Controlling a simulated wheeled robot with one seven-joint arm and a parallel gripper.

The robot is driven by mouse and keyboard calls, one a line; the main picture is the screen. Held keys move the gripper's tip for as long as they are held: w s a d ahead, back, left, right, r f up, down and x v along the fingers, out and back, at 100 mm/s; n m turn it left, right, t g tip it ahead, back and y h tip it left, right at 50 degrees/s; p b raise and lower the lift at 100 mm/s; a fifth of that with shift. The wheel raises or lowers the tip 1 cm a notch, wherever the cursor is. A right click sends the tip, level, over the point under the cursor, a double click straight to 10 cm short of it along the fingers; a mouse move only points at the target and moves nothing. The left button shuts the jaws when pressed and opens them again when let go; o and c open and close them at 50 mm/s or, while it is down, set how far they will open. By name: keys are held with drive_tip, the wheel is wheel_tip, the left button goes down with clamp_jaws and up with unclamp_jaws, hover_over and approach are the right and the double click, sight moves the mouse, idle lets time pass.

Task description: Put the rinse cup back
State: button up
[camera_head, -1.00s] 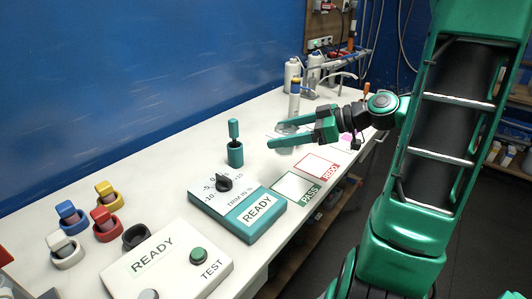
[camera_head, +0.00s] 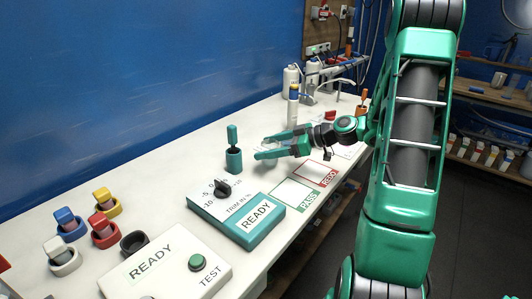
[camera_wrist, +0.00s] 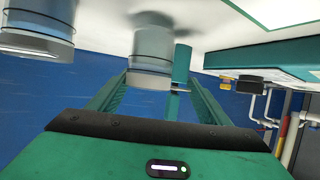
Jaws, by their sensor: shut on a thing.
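The rinse cup, a clear grey cylinder with a dark ring (camera_wrist: 152,55), sits between the fingers of my gripper (camera_wrist: 152,85) in the wrist view, which looks upside down. My gripper is shut on it. In the head view my gripper (camera_head: 262,147) is over the bench, just right of a teal holder with a teal-handled tool (camera_head: 233,160). The cup shows there only as a faint clear shape between the fingers. A second similar clear cylinder (camera_wrist: 38,28) stands at the upper left of the wrist view. The gap between the held cup and the bench cannot be judged.
A teal trim box (camera_head: 238,222) and a white test box (camera_head: 165,265) stand in front. PASS (camera_head: 293,194) and REDO (camera_head: 318,173) squares lie at right. Several coloured rings with blocks (camera_head: 103,230) are at left. A tall bottle (camera_head: 293,105) stands behind my gripper.

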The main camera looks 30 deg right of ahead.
drive_tip(key=shift+f, duration=0.8)
drive_tip(key=o, duration=1.3)
drive_tip(key=shift+f, duration=0.15)
